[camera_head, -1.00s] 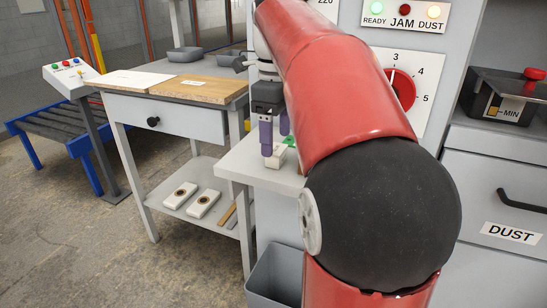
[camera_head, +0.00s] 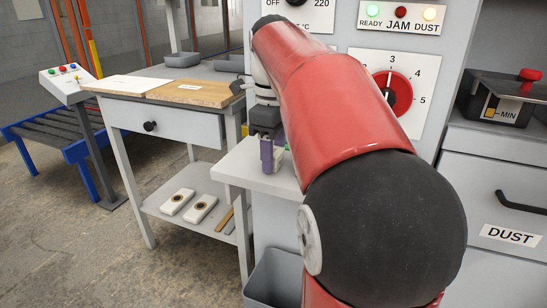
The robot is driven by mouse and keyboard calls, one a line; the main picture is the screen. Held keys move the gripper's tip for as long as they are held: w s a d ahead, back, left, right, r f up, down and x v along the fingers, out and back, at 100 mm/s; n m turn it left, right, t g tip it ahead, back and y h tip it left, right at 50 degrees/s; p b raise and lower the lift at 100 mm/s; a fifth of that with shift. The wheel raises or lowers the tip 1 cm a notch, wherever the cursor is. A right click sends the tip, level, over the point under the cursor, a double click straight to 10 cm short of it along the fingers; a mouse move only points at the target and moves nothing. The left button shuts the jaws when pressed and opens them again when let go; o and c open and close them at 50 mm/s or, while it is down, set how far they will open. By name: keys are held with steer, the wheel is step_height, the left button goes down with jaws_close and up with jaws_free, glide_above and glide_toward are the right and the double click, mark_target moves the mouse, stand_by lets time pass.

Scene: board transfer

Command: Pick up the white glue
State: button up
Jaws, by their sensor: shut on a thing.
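My gripper (camera_head: 271,160), with purple fingers, is low over the light grey side ledge (camera_head: 247,175) of the machine, left of my red arm. It is shut on the white glue (camera_head: 279,153), of which only a small pale part shows between and behind the fingers. The rest of the glue is hidden by the fingers. I cannot tell whether it touches the ledge or is just above it.
The workbench (camera_head: 206,103) with wooden board and drawer stands left of the ledge. Its lower shelf (camera_head: 160,208) holds two white blocks with round brown marks (camera_head: 177,201) and wooden strips. A grey bin (camera_head: 272,280) stands below the ledge.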

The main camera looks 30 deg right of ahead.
step_height(320, 180, up, 10)
steer(key=p, duration=0.3)
steer(key=shift+s, duration=0.1)
stand_by(0.6)
